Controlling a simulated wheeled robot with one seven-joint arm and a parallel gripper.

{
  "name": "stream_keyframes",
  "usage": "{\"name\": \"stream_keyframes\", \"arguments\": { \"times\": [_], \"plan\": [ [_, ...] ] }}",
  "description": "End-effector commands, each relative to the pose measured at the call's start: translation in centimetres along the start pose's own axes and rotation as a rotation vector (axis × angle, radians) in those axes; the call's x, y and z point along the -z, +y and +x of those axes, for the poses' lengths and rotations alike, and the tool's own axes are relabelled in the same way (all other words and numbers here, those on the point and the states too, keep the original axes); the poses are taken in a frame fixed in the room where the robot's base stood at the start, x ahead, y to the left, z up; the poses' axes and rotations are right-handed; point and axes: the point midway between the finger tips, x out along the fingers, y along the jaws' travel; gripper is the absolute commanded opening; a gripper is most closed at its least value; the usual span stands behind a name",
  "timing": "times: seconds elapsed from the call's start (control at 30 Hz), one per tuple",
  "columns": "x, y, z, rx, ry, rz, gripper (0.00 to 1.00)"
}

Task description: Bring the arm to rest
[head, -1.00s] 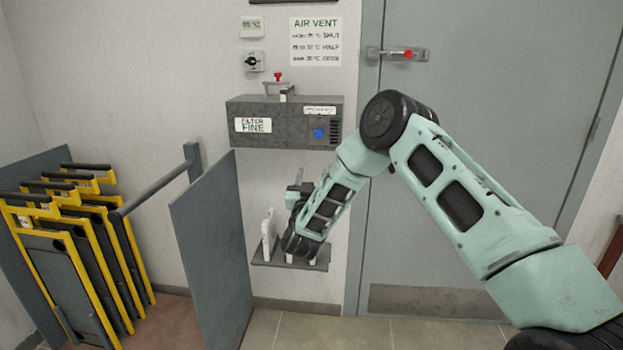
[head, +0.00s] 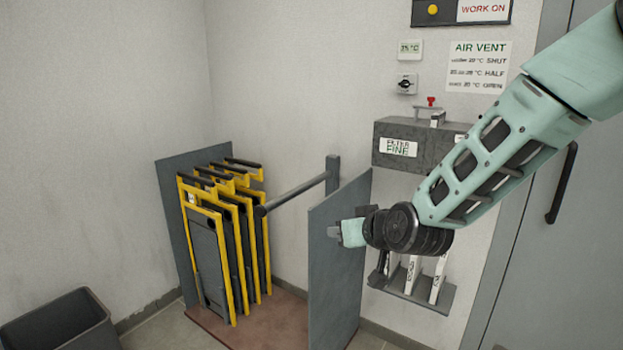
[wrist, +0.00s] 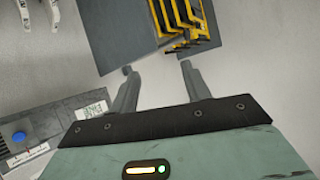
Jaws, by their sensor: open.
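My arm (head: 500,150) reaches in from the upper right in the head view, its end in front of the wall shelf. My gripper (head: 334,232) is at its end, small and side-on, pointing left across the grey upright panel (head: 335,275). In the wrist view my gripper (wrist: 156,68) shows two dark fingers spread apart with nothing between them. Whether it touches the panel cannot be told from the head view.
Yellow-framed plates (head: 225,240) stand in a rack left of the panel, with a grey bar (head: 300,187) above. The filter box (head: 400,145) and a shelf (head: 430,295) with white-handled items are on the wall. A dark bin (head: 60,325) stands lower left.

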Motion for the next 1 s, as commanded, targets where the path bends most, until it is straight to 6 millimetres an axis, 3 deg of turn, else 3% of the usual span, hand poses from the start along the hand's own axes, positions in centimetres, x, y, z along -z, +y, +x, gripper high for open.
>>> {"name": "stream_keyframes", "arguments": {
  "times": [0.03,0.1,0.23,0.4,0.53,0.7,1.0],
  "plan": [
    [-1.2,-2.3,-2.1,0.049,-0.082,-0.024,0.48],
    [-3.6,-4.8,-5.2,0.105,-0.217,-0.055,0.48],
    [-8.5,-7.9,-12.0,0.170,-0.472,-0.120,0.48],
    [-14.3,-8.6,-21.4,0.178,-0.778,-0.207,0.48],
    [-17.1,-7.9,-26.8,0.152,-0.941,-0.252,0.48],
    [-18.7,-7.2,-30.0,0.127,-1.039,-0.279,0.48],
    [-18.8,-7.1,-30.2,0.124,-1.050,-0.280,0.48]
  ]
}}
